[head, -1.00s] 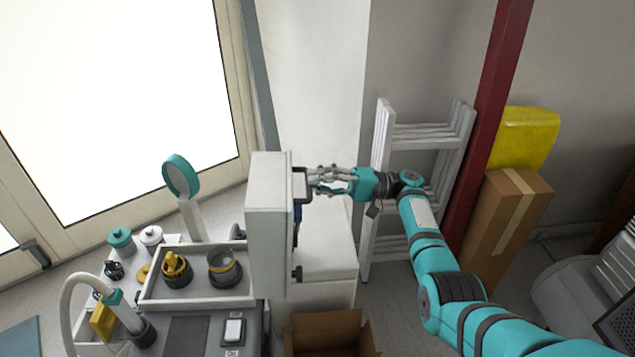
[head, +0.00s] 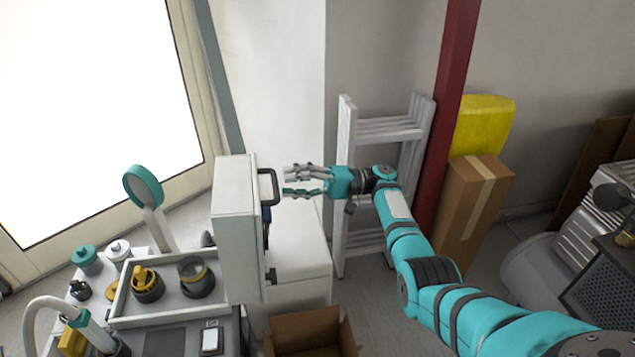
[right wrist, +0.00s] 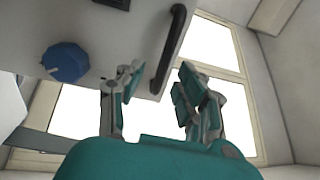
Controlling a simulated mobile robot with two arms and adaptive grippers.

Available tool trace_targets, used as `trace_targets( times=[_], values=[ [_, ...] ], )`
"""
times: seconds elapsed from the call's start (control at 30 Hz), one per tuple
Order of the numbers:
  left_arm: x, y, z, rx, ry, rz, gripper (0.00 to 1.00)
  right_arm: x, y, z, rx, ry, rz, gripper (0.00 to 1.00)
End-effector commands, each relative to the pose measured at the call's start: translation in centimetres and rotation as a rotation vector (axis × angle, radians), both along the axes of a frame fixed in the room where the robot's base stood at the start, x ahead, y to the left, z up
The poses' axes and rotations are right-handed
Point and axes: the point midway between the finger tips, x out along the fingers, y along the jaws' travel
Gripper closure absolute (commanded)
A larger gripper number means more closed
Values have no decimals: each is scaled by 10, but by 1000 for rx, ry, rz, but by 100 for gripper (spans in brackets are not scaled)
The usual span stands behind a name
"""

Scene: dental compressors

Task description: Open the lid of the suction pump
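The suction pump appears to be the upright white case (head: 235,225), left of centre in the head view. Its right face carries a black bar handle (head: 268,187), with a blue knob (head: 266,213) beside it. In the right wrist view the handle (right wrist: 172,50) and knob (right wrist: 66,62) show on the pale face. My right gripper (head: 287,180) is open and empty, its fingertips just right of the handle. In the wrist view its fingers (right wrist: 157,88) lie either side of the handle's near end. I cannot make out the lid's seam. My left gripper is out of view.
A grey tray (head: 118,322) with black and yellow cups stands left of the case. An open cardboard box (head: 310,330) is on the floor in front. A white slatted rack (head: 385,128), a red post (head: 445,110) and a brown carton (head: 472,205) stand behind my right arm.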

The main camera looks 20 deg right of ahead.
Motion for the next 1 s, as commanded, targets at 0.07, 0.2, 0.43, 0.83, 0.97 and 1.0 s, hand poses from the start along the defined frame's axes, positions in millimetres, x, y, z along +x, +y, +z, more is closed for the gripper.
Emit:
trace_targets(
  times=[0.07,0.2,0.43,0.83,0.97,1.0],
  values=[
    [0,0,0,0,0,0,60,-3,-19,-2,-1,3,-4,64],
    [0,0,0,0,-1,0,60,-11,-50,-7,-1,4,-4,64],
    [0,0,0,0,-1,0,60,-19,-82,-12,-2,3,-1,64],
    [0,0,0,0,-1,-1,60,-23,-92,-14,-1,1,1,64],
    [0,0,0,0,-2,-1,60,-22,-92,-14,-1,1,1,64],
    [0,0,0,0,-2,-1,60,-23,-92,-14,-1,2,1,64]
  ],
)
